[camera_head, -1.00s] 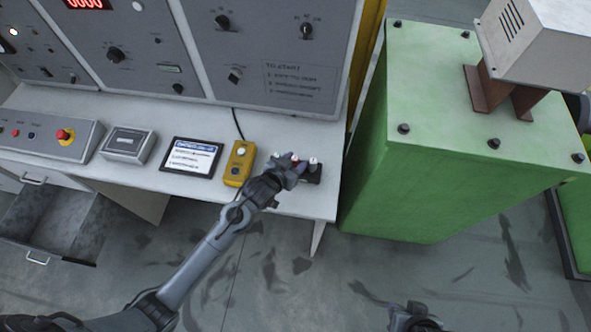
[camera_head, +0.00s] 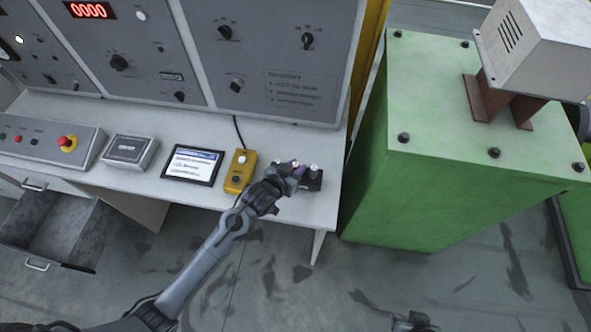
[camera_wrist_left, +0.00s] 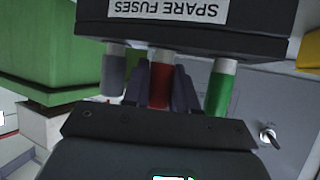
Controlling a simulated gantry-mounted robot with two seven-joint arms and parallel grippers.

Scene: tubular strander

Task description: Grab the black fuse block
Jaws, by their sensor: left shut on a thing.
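The black fuse block (camera_head: 312,182) is at the right front corner of the white desk (camera_head: 330,160), partly hidden by my left gripper (camera_head: 290,174). In the left wrist view, the block (camera_wrist_left: 190,38) appears upside down with a white "SPARE FUSES" label. A grey fuse (camera_wrist_left: 113,72), a red fuse (camera_wrist_left: 160,80) and a green fuse (camera_wrist_left: 220,86) stand out from it. My left gripper's fingers (camera_wrist_left: 162,88) are shut on the red fuse, at the block's middle. I cannot tell whether the block rests on the desk. My right gripper (camera_head: 412,322) shows only partly at the bottom edge.
A yellow button box (camera_head: 240,172) stands just left of the block, with a tablet (camera_head: 192,164) beyond it. The grey control panel (camera_head: 265,60) rises behind. A green machine housing (camera_head: 440,185) stands right of the desk. An open drawer (camera_head: 55,230) is at lower left.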

